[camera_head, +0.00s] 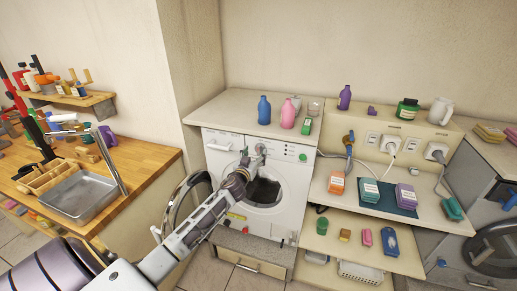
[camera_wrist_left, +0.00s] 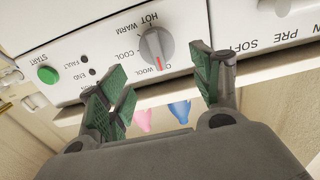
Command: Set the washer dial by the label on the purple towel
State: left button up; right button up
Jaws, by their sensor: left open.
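The white washer (camera_head: 288,178) stands at the centre with its round door open to the left. My left gripper (camera_head: 254,150) is in front of its control panel and hides the dial in the head view. In the left wrist view the dial (camera_wrist_left: 157,48) is grey with a red mark, amid words such as HOT, WARM, COOL and WOOL. My left gripper (camera_wrist_left: 162,88) is open there, its green-padded fingers apart near the dial, with nothing between them. The folded purple towel (camera_head: 405,197) lies on a dark blue mat; its label is too small to read.
A green START button (camera_wrist_left: 47,75) is on the same panel. Blue (camera_head: 264,110) and pink (camera_head: 288,114) bottles stand on the washer's top. Orange (camera_head: 336,184) and teal (camera_head: 369,190) folded cloths lie near the purple one. A sink (camera_head: 80,191) is at left.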

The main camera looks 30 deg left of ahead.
aim_at(258, 149)
pick_arm(q)
jog(key=shift+x, duration=2.8)
pick_arm(e)
jog(key=shift+d+r, duration=0.2)
jog(key=shift+d, duration=0.3)
pick_arm(q)
jog(key=shift+c, duration=0.4)
pick_arm(e)
jog(key=shift+a, duration=0.25)
pick_arm(q)
jog(key=c, duration=0.9)
pick_arm(e)
jog(key=shift+a, duration=0.1)
